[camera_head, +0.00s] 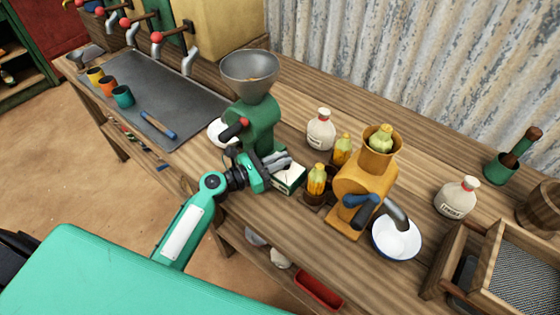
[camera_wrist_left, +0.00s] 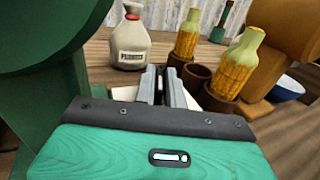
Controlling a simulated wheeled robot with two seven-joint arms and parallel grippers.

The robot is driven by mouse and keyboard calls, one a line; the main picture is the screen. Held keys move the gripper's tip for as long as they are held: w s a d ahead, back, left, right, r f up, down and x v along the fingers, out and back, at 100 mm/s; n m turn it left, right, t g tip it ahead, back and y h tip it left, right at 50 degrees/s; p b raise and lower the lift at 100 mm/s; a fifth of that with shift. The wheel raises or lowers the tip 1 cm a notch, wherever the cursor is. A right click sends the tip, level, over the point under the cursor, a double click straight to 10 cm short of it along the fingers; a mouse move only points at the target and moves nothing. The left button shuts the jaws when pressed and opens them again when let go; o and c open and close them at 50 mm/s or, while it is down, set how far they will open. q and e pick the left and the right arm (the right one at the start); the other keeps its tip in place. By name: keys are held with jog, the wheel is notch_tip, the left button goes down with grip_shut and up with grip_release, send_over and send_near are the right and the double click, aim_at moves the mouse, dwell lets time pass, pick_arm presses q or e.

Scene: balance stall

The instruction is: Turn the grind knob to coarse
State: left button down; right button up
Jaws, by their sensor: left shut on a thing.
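The green grinder (camera_head: 258,122) stands on the wooden counter with a grey hopper (camera_head: 250,70) on top and a red-and-dark crank on its side. A small green box with a white face (camera_head: 290,179) sits at its foot. My left gripper (camera_head: 282,162) reaches over this box with its fingers close together. In the left wrist view the grey fingers (camera_wrist_left: 165,86) stand over the white face. The grind knob is hidden there, apparently between the fingers, so its setting cannot be read. My right gripper is not in view.
To the right are two yellow-green corn cobs (camera_head: 317,180) in brown cups, an orange grinder (camera_head: 362,190) and a white bowl (camera_head: 397,238). A white bottle (camera_head: 321,130) stands behind. A grey tray (camera_head: 150,98) lies left; a wooden sieve box (camera_head: 500,265) stands far right.

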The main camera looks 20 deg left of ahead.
pick_arm(q)
jog(key=c, duration=1.5)
grip_release()
